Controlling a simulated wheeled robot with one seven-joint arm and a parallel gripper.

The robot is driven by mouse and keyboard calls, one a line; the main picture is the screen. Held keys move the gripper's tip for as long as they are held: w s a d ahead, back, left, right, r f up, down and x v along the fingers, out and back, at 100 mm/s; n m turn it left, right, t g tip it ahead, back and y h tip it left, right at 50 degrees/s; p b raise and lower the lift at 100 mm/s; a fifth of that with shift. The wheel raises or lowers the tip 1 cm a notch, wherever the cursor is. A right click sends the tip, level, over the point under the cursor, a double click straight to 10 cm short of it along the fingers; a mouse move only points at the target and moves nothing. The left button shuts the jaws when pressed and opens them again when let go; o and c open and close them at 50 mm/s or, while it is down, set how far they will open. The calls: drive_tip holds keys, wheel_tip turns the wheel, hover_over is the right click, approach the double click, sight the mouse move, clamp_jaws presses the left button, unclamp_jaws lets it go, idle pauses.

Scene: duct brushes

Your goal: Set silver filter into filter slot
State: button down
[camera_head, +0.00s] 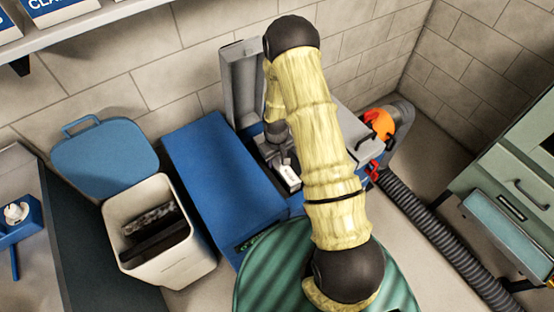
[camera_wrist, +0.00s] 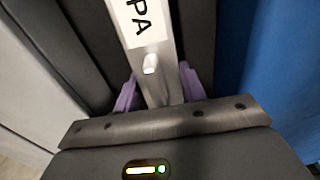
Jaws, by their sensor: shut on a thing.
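The silver filter (camera_wrist: 165,50) has a white label with the letters "PA" and a small pale knob. My gripper (camera_wrist: 158,90) has its purple fingers shut on it, one on each side. Dark walls of the filter slot (camera_wrist: 95,45) flank the filter in the wrist view. I cannot tell how deep it sits or whether it touches the bottom. In the head view a pale end of the filter (camera_head: 288,176) shows at the blue machine's opening, below my gripper (camera_head: 278,140). My arm hides much of the opening.
The blue machine (camera_head: 215,180) has a grey lid (camera_head: 243,80) standing open behind the slot. A white bin (camera_head: 180,255) with dark filters inside and a blue lid stands to the left. A black ribbed hose (camera_head: 440,240) runs along the right. A green striped round surface (camera_head: 275,265) is in front.

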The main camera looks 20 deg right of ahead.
drive_tip(key=shift+s+d+f, duration=0.1)
drive_tip(key=shift+s+f, duration=0.15)
drive_tip(key=shift+f, duration=0.3)
drive_tip(key=shift+s+f, duration=0.25)
drive_tip(key=shift+f, duration=0.3)
drive_tip(key=c, duration=0.7)
unclamp_jaws()
drive_tip(key=shift+c, duration=0.2)
drive_tip(key=shift+s+a, duration=0.1)
drive_tip(key=shift+a, duration=0.1)
drive_tip(key=shift+w+r, duration=0.3)
drive_tip(key=shift+r, duration=0.25)
wheel_tip(320, 180, up, 18)
drive_tip(key=shift+d+r+b, duration=0.25)
drive_tip(key=shift+d+b, duration=0.15)
drive_tip(key=shift+b, duration=0.05)
